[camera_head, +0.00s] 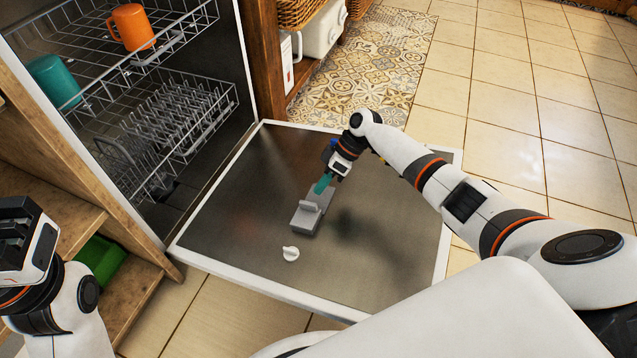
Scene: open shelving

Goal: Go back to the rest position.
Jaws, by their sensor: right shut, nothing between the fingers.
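My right arm reaches in from the right over the open dishwasher door (250,205). My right gripper (323,184) is shut and empty, pointing down just above the grey detergent dispenser (306,219) on the door's inner face. A teal part shows at its tip; I cannot tell whether the tip touches the dispenser. My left gripper (22,235) is at the left edge, raised in front of the wooden shelving; its fingers are partly cut off and their state is unclear.
The dishwasher's upper rack (100,60) holds an orange mug (131,27) and a teal cup (54,80). The lower rack (180,118) looks empty. A white round knob (290,253) is on the door. A green object (100,260) lies in the shelf at left. Tiled floor is clear at right.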

